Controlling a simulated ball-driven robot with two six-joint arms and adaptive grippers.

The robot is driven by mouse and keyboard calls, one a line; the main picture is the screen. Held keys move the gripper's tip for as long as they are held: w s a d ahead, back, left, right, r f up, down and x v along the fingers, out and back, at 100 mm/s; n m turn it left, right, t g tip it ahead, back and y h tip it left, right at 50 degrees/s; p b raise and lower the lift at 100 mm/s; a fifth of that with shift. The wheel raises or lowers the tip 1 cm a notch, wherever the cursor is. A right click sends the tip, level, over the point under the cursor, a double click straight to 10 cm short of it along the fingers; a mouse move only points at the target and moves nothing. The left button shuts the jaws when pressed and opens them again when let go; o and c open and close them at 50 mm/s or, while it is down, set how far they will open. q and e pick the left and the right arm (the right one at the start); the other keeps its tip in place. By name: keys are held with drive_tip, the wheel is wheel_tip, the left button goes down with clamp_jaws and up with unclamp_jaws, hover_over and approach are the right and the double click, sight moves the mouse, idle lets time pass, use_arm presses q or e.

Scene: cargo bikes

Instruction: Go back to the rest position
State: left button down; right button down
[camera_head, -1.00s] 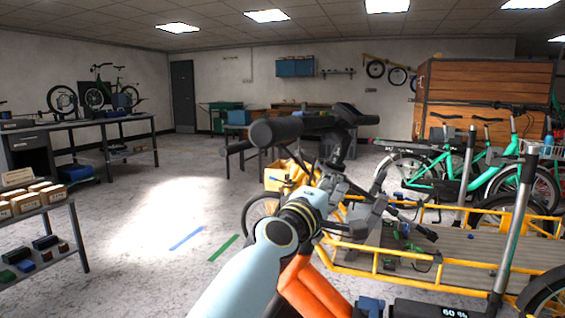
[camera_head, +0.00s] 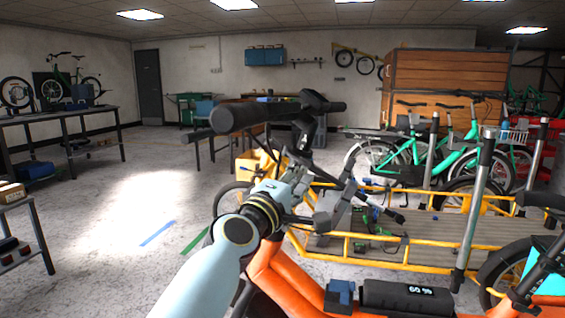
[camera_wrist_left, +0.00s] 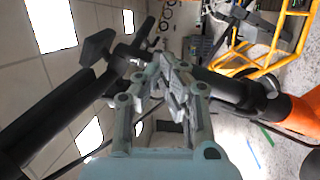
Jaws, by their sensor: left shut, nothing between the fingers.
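My left arm reaches up from the bottom of the head view. Its left gripper (camera_head: 292,182) is beside the black handlebar (camera_head: 262,113) of an orange cargo bike (camera_head: 285,275). In the left wrist view the same gripper (camera_wrist_left: 168,66) has its fingers together with nothing between them. The black handlebar (camera_wrist_left: 75,95) runs close past the fingers there; I cannot tell whether they touch it. My right gripper shows in neither view.
A yellow-framed cargo bed (camera_head: 385,262) lies to the right, with green bikes (camera_head: 415,150) and a large wooden box (camera_head: 460,85) behind. Workbenches (camera_head: 60,115) stand at the left. Open floor (camera_head: 135,190) lies left of the arm.

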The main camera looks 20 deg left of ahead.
use_arm(q)
drive_tip(key=v, duration=1)
drive_tip(key=s+a+f+m+g+y, duration=0.1)
drive_tip(key=s+f+m+g, duration=0.3)
drive_tip(key=f, duration=0.9)
drive_tip(key=s+a+f+g, duration=0.25)
drive_tip(key=s+f, duration=0.45)
drive_tip(key=f, duration=0.6)
drive_tip(key=s+f+m+g+y, duration=0.1)
drive_tip(key=s+f+g, duration=0.3)
drive_tip(key=f, duration=0.9)
drive_tip(key=s+a+f+m+g, duration=0.2)
drive_tip(key=s+f, duration=0.4)
drive_tip(key=s, duration=0.7)
drive_tip(key=s+a+f+m+g+y, duration=0.1)
drive_tip(key=s+a+f+m+g, duration=0.2)
drive_tip(key=s+f, duration=0.4)
drive_tip(key=s+a+f+m+g+y, duration=0.1)
drive_tip(key=s+a+f+m+g, duration=0.2)
drive_tip(key=s, duration=1.6)
wheel_tip(320, 180, down, 4)
drive_tip(key=shift+s+a+r+m, duration=0.2)
drive_tip(key=shift+a+m, duration=0.65)
drive_tip(key=shift+m, duration=0.25)
drive_tip(key=shift+g, duration=0.25)
